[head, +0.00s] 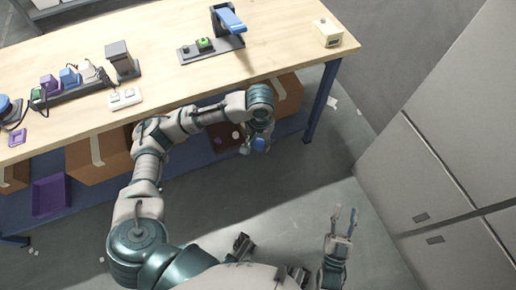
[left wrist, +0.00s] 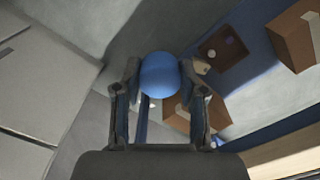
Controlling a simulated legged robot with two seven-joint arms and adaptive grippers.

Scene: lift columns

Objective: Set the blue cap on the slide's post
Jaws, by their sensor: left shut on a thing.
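The blue cap (left wrist: 159,75), rounded and smooth, is between the fingertips of my left gripper (left wrist: 160,82) in the left wrist view. In the head view my left gripper (head: 256,146) is shut on the cap (head: 260,143), in front of and below the table's front edge. On the table, a dark base plate (head: 190,56) carries a green block (head: 205,44) and a dark upright with a blue arm (head: 230,20). I cannot tell which part is the slide's post. My right gripper (head: 343,222) is open and empty, low above the floor at right.
The wooden table (head: 160,55) bears a rack of coloured pieces (head: 70,92), a dark block stand (head: 120,60), a white switch box (head: 124,98) and a cream box (head: 327,33). Cardboard boxes (head: 95,165) stand below. Grey cabinets (head: 440,170) are at right.

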